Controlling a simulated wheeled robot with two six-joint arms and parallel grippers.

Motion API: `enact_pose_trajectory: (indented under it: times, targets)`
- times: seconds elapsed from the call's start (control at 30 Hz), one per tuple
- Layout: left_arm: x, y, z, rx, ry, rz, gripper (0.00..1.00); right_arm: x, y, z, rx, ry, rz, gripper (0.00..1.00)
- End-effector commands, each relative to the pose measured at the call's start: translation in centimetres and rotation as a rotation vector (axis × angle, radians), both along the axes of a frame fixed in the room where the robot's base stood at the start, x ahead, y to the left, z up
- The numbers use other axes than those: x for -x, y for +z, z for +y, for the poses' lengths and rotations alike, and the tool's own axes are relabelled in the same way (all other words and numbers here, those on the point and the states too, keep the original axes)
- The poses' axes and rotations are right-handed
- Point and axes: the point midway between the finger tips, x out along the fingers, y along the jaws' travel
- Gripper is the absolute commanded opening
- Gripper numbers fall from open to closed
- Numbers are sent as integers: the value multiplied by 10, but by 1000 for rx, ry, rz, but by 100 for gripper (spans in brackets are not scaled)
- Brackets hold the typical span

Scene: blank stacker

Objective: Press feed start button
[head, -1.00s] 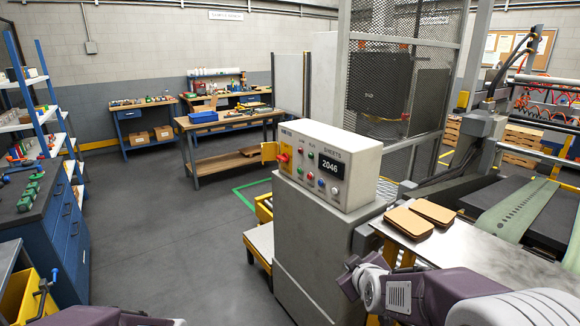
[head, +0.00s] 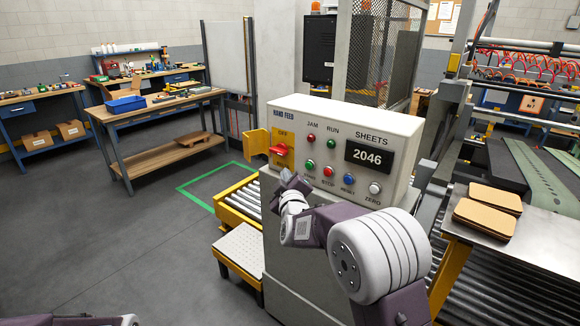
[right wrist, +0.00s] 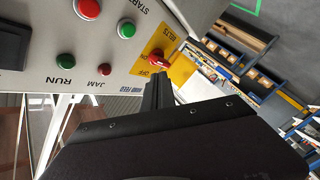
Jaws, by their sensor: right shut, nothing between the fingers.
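The green feed start button (head: 310,165) sits at the left of the lower button row on the white control box, beside the red stop button (head: 328,171). In the right wrist view the green start button (right wrist: 126,28) shows at the top, left of the fingers. My right gripper (head: 286,177) is shut and empty, in front of the box's lower left. Its fingers (right wrist: 158,90) point at the panel, near the yellow switch plate in the wrist view. Touching or apart from the panel is hard to tell. Only part of my left arm shows at the bottom left.
A red rotary switch (head: 279,150) on a yellow plate lies left of the button. Blue reset (head: 347,179) and white zero (head: 375,188) buttons lie to its right. Brown sheets (head: 482,213) lie on the metal table at right. The floor at left is clear.

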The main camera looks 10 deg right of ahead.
Motion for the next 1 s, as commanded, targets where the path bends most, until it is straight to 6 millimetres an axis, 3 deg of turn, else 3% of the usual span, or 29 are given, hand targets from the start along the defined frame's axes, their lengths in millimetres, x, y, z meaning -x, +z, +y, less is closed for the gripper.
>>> enact_pose_trajectory:
  times: [0.03, 0.2, 0.57, 1.0]
  targets:
    - [0, -7, 0, 0, 0, 0, 73, -1, -14, 3, 1, 4, 11, 0]
    - [0, -13, 0, 0, 0, 0, 73, -1, -28, 9, 3, 15, 26, 0]
    - [0, -12, 0, 0, 0, 0, 73, -3, -27, 8, 3, 16, 26, 0]
    - [0, -13, 0, 0, 0, 0, 73, -38, -27, -38, 2, 13, 28, 0]
